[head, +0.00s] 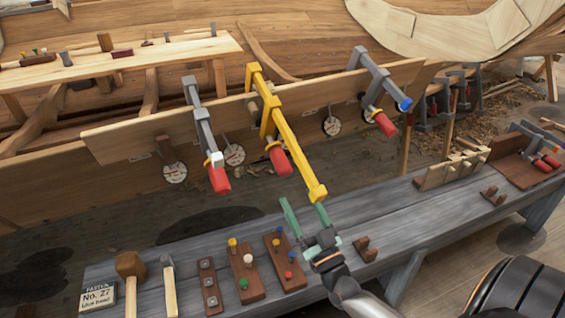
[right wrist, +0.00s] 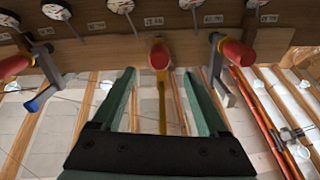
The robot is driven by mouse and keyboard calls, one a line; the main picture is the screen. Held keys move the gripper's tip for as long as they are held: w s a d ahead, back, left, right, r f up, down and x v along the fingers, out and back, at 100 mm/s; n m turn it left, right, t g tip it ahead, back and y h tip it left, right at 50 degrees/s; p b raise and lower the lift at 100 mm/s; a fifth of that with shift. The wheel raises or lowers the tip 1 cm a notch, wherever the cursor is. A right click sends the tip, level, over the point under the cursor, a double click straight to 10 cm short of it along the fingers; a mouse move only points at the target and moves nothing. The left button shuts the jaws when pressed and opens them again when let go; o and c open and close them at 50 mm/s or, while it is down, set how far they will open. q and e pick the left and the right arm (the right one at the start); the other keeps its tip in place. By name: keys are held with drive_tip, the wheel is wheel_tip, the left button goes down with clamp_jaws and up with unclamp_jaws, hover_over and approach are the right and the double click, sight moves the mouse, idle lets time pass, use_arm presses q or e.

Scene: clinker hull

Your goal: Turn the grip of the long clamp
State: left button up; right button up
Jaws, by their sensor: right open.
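The long clamp (head: 285,150) is yellow and sits over the upper edge of a plank. Its long bar points down toward the bench, and its red grip (head: 279,161) hangs on the near side of the plank. In the right wrist view the red grip (right wrist: 159,56) is straight ahead, with the yellow bar (right wrist: 162,105) below it. My right gripper (head: 302,204) has green fingers, open and empty, below the grip and close to the bar's lower end. In the wrist view the grip appears just beyond the fingertips (right wrist: 159,74), apart from them. My left gripper is not in view.
Two grey clamps with red grips, left (head: 205,135) and right (head: 380,90), flank the yellow one on the plank (head: 115,140). Round dials (head: 234,154) hang along it. The grey bench (head: 400,225) below holds a mallet (head: 130,280), peg blocks (head: 245,275) and wooden rests.

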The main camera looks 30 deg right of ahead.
sight(286, 175)
drive_tip(key=x, duration=1)
drive_tip(key=shift+w+r, duration=0.1)
drive_tip(key=shift+w, duration=0.05)
clamp_jaws()
